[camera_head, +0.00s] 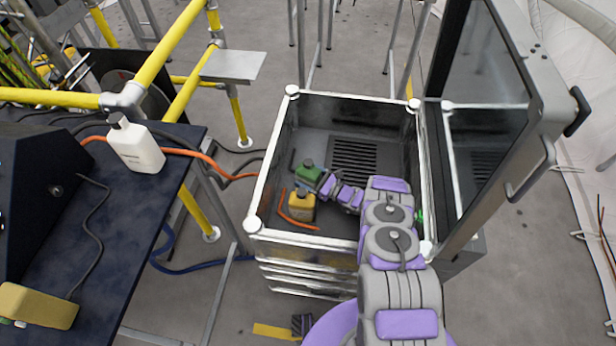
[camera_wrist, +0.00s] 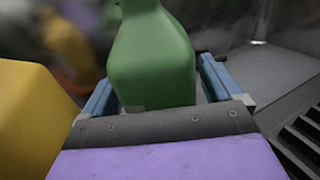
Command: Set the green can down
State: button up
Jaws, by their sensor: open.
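The green can (camera_head: 308,170) is inside the open metal box (camera_head: 270,190), towards its left side. It looks upright; whether its base touches the box floor is hard to tell. My gripper (camera_head: 322,180) reaches into the box from the right, its end at the can. In the wrist view the green can (camera_wrist: 152,60) stands between the two blue fingers of my gripper (camera_wrist: 155,90), which are apart on either side of it. The can's lower part is hidden behind the gripper's edge.
A yellow can (camera_head: 301,205) stands close in front of the green can, beside an orange cord. A slotted vent (camera_head: 354,155) marks the box floor. The box's glass lid (camera_head: 480,60) stands open at right. A white bottle (camera_head: 135,145) stands on the dark table at left.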

aim_at(318, 182)
jog(key=v, duration=0.7)
jog(key=shift+s+d+p, duration=0.15)
jog(key=shift+p, duration=0.2)
